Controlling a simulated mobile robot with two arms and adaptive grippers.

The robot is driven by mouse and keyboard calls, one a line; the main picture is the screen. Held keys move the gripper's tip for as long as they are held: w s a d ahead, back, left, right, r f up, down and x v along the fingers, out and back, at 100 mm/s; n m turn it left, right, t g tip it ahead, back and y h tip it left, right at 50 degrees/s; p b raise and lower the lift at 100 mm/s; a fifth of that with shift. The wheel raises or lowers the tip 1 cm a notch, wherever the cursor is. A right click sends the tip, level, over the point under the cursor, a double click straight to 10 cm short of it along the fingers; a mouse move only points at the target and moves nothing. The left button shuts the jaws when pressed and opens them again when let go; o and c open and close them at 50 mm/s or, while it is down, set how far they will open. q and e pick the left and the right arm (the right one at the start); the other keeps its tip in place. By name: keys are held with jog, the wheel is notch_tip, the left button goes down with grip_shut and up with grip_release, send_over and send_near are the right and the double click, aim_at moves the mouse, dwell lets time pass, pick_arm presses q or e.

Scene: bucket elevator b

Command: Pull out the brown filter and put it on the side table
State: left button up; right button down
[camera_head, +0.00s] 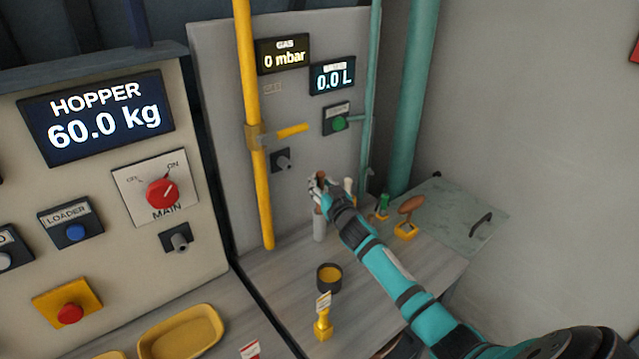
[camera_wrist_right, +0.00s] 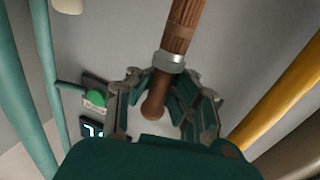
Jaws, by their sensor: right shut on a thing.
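The brown filter (camera_wrist_right: 183,30) is a ribbed brown cylinder with a grey metal collar and a smooth brown lower end. My right gripper (camera_wrist_right: 160,105) is shut around it in the right wrist view. In the head view my right gripper (camera_head: 318,186) is in front of the grey panel, with a little of the brown filter (camera_head: 320,176) showing between the fingers. A pale grey cylinder (camera_head: 319,226) stands just below the gripper; I cannot tell whether the filter touches it. A wood-topped table (camera_head: 385,280) lies below. My left gripper is not in view.
A yellow pipe (camera_head: 252,120) runs left of the gripper. A greenish hatch (camera_head: 455,215) lies at right.

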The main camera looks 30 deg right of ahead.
aim_at(320, 171)
jog(key=shift+s+r+p, duration=0.1)
jog(key=shift+r+p, duration=0.5)
jog(key=shift+r, duration=0.3)
jog(key=shift+r+p, duration=2)
jog(key=shift+r, duration=0.2)
jog(key=shift+r, duration=0.1)
notch_tip(320, 171, up, 4)
jog(key=p, duration=0.3)
jog(key=shift+p, duration=0.4)
